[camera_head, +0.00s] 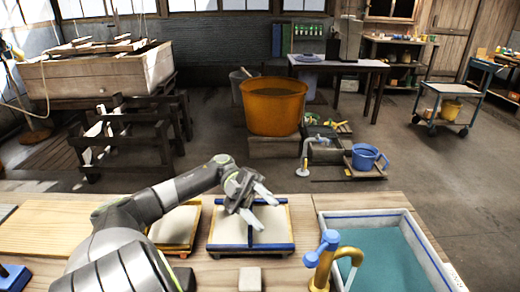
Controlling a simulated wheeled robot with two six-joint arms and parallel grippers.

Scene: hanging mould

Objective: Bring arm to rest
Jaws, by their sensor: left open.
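My left arm comes in from the lower left. Its gripper (258,205) is open and hangs above a blue-edged mould (279,247) on the bench, with nothing visible between its fingers. The mould has a pale screen and a blue bar across it. A second mould with a yellowish wooden frame (182,253) lies just to its left, partly hidden by my arm. My right gripper is not in the picture.
A vat of teal liquid with a pale rim (440,262) stands at the bench's right, with a yellow and blue tap (322,262) at its near left corner. A small pale block (250,279) lies at the bench's front.

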